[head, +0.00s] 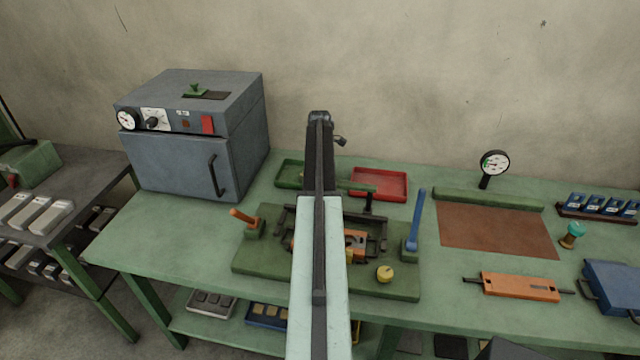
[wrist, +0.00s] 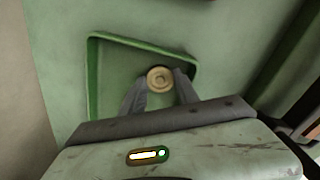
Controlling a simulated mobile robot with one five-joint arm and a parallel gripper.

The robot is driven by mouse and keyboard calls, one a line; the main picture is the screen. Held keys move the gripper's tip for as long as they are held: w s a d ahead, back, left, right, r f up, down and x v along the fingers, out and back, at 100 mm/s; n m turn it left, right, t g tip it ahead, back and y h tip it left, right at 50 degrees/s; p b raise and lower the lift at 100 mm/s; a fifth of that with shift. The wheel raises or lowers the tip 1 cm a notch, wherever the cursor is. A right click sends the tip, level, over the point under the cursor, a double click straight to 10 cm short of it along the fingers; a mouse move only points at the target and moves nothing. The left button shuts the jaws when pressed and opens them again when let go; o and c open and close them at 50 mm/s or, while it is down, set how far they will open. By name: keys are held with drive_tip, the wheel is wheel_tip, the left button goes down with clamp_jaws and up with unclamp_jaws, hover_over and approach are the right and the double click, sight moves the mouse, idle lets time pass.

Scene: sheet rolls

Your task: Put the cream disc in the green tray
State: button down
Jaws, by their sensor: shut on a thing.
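The cream disc (wrist: 160,80) is round with a raised ring and shows between the two grey fingers of my gripper (wrist: 160,76) in the wrist view. My gripper is shut on it. Behind it is the green tray (wrist: 92,85), and the disc appears within the tray's outline, toward one side. I cannot tell whether the disc touches the tray floor or hangs above it. In the head view the green tray (head: 288,174) stands at the back of the bench, partly hidden behind my arm. My gripper and the disc are hidden there.
A red tray (head: 380,183) lies right of the green one. A grey oven (head: 190,160) stands at left. In front is a green fixture (head: 265,262) with an orange handle (head: 243,217), a blue lever (head: 415,220) and a yellow knob (head: 385,273). A dial gauge (head: 494,163) stands at right.

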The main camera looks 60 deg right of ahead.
drive_tip(key=c, duration=1.2)
unclamp_jaws()
wheel_tip(320, 180, up, 12)
drive_tip(key=p, duration=1.2)
drive_tip(key=shift+s+a+r, duration=0.1)
